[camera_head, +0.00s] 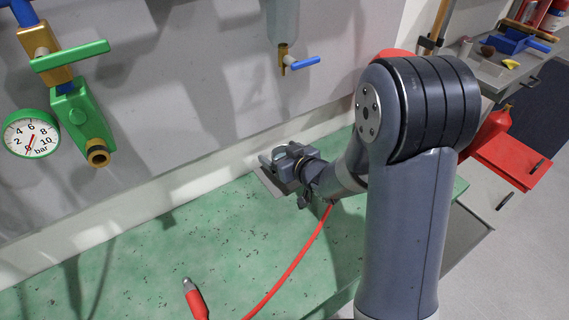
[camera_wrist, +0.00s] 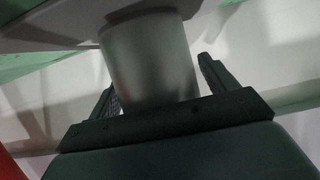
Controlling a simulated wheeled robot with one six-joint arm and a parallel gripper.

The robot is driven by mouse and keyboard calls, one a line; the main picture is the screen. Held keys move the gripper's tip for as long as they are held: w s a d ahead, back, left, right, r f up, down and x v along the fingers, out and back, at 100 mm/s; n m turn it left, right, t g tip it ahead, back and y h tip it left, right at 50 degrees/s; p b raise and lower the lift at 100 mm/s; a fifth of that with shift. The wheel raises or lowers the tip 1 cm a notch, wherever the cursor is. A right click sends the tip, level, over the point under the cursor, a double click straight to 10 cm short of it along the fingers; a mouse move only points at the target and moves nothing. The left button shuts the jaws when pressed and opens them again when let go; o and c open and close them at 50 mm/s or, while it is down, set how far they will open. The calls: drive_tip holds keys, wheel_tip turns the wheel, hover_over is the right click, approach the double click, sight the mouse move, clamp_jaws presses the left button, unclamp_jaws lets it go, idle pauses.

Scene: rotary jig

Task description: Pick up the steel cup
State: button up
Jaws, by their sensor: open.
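The steel cup (camera_wrist: 150,65) is a plain grey cylinder in the wrist view. It stands between the two spread fingers of my gripper (camera_wrist: 158,88), with a visible gap on the right side. Its top is out of clear sight there. In the head view my gripper (camera_head: 287,168) is low over the far part of the green bench, near the wall. A small round silver shape shows at its fingers, probably the cup, but my wrist hides most of it.
A grey flat plate (camera_head: 269,182) lies beside my gripper. A red hose (camera_head: 296,259) crosses the green bench (camera_head: 200,240), ending in a red-handled nozzle (camera_head: 195,298). A green gauge fitting (camera_head: 78,112) and a blue-handled tap (camera_head: 299,64) are on the wall. The bench's left part is mostly clear.

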drive_tip(key=shift+c, duration=0.5)
drive_tip(key=c, duration=1.1)
drive_tip(key=shift+r, duration=0.15)
